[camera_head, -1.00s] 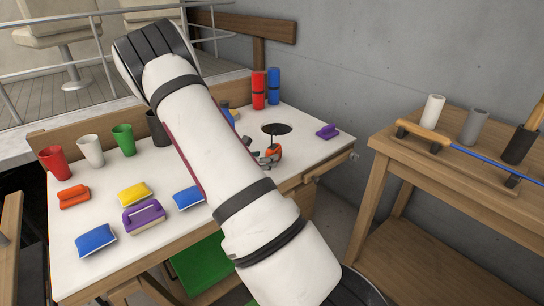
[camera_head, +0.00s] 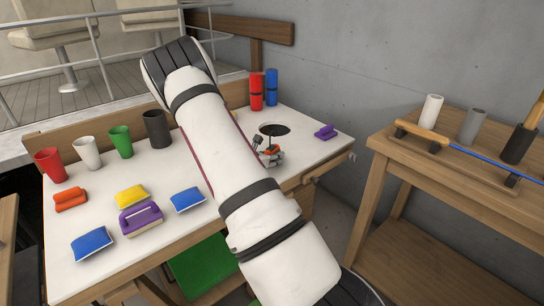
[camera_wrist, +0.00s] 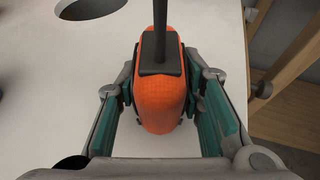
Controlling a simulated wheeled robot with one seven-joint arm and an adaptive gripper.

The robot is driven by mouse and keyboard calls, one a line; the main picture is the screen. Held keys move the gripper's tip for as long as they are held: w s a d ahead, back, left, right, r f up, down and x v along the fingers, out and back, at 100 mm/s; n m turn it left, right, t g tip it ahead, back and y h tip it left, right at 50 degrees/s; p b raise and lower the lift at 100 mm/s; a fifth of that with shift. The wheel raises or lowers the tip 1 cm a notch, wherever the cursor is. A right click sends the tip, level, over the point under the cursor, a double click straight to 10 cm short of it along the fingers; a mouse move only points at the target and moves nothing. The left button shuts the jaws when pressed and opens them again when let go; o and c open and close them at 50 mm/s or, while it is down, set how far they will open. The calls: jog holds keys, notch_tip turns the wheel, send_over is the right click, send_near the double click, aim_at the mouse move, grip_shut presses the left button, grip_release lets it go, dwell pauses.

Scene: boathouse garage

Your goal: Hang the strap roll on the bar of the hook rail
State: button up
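An orange block-like body with a dark band rising from its top, which I take for the strap roll (camera_wrist: 160,105), stands on the white worktop. In the head view the strap roll (camera_head: 270,149) sits in front of a round dark hole, partly hidden by my gripper. My gripper (camera_wrist: 162,78) is around it, one finger on each side. The green finger pads look open, with a narrow gap to the orange sides; contact at the tips is hard to judge.
The worktop (camera_head: 105,178) carries several cups, sponges and pads on its left, with red and blue cylinders (camera_head: 256,92) behind. A purple brush (camera_head: 326,131) lies right of the hole (camera_head: 274,129).

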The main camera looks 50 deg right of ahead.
aim_at(270, 147)
grip_shut()
jog(key=shift+r, duration=0.8)
notch_tip(270, 147, up, 2)
jog(key=shift+a+r+p, duration=0.1)
jog(key=shift+r+p, duration=0.05)
jog(key=shift+p, duration=0.2)
jog(key=s+a+r+p, duration=0.1)
jog(key=s+a, duration=0.8)
jog(key=s, duration=0.3)
jog(key=shift+s+a, duration=0.25)
jog(key=shift+a, duration=0.1)
